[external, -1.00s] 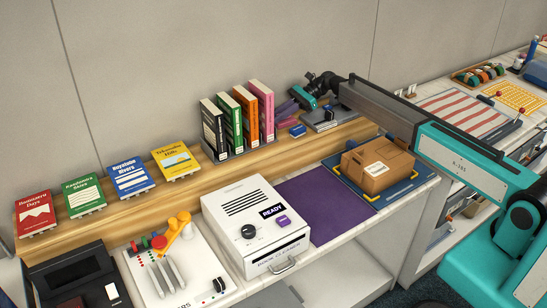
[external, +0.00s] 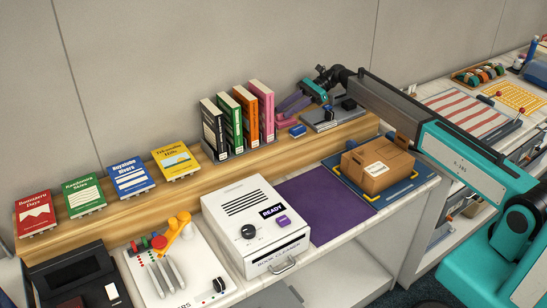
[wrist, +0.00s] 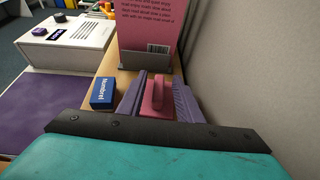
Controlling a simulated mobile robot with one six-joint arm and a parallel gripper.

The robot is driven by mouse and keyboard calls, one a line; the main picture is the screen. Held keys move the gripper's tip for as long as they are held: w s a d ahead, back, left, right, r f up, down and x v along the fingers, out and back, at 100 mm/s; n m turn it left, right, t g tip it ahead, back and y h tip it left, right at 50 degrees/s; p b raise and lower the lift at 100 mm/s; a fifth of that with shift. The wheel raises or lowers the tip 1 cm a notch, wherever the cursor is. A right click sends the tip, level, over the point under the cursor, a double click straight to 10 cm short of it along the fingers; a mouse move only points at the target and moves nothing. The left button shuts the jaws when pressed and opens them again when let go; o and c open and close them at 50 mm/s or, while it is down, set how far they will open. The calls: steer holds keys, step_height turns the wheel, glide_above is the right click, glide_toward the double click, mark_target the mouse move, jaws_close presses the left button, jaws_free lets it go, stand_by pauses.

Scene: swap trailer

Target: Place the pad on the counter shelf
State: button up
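The pad is a pink block with a raised grip (wrist: 157,95), seen in the wrist view between my fingers. It lies on the wooden counter shelf (external: 225,160), just beyond the pink book's end of the row. My gripper (wrist: 158,100) has two purple fingers, one on each side of the pad, with some room between them and the raised grip. It looks open. In the external view my gripper (external: 290,104) is above the shelf right of the books, and the pad is mostly hidden there.
A small blue box (external: 298,131) lies close beside my fingers. The pink book (external: 263,108) stands in a rack just ahead. A dark device (external: 333,118) sits to the right, the wall close behind. Below are a purple mat (external: 320,205), a white machine (external: 255,225) and a cardboard parcel (external: 378,167).

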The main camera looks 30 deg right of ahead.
steer(key=b+v, duration=0.2)
steer(key=v, duration=0.5)
steer(key=shift+d, duration=0.15)
stand_by(0.4)
